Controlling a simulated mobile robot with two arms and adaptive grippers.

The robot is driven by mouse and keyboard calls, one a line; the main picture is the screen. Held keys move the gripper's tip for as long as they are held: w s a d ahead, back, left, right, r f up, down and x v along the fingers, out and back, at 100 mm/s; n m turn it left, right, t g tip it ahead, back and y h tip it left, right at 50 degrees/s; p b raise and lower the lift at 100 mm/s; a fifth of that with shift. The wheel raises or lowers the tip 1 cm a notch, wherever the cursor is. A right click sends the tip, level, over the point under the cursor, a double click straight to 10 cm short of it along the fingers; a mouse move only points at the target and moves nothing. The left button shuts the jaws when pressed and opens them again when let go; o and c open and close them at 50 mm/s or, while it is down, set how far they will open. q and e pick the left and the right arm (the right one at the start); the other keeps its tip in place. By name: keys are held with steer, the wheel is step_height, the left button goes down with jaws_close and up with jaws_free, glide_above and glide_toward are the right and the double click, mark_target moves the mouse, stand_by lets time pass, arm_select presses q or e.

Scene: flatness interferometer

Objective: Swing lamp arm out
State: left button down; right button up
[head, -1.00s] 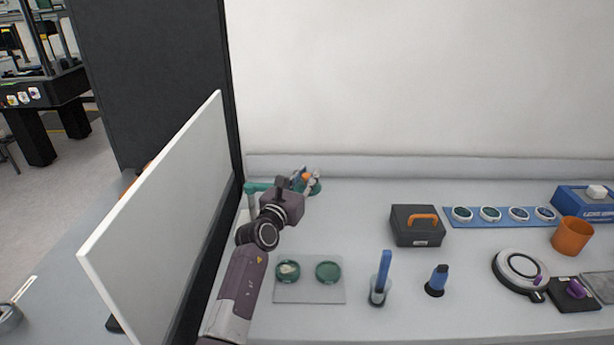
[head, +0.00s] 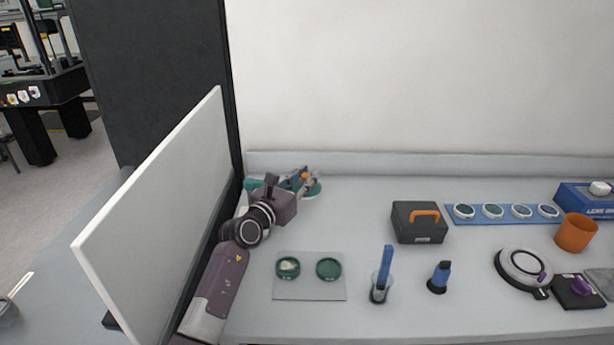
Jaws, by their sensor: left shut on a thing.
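The teal lamp (head: 257,185) stands at the back left of the bench, close to the dark partition. Part of its arm shows left of my wrist, and its round teal base (head: 314,193) shows to the right. An orange part (head: 305,175) of it sits at my fingers. My left gripper (head: 309,180) reaches over from the front left and is shut on the lamp arm. My gripper body hides the middle of the lamp and the exact contact. My right gripper is out of view.
A pale upright panel (head: 155,215) stands close left of my left arm. A plate (head: 310,290) with two green round pieces lies in front. A black toolbox (head: 418,222), a blue lens strip (head: 480,222) and an orange cup (head: 575,233) are to the right. Bench between lamp and toolbox is clear.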

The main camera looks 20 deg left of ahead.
arm_select(q)
steer(key=c, duration=1.7)
jaws_free()
steer(key=shift+c, duration=0.2)
steer(key=shift+s, duration=0.1)
steer(key=v, duration=1.2)
steer(key=shift+f, duration=0.1)
steer(key=shift+c, duration=0.3)
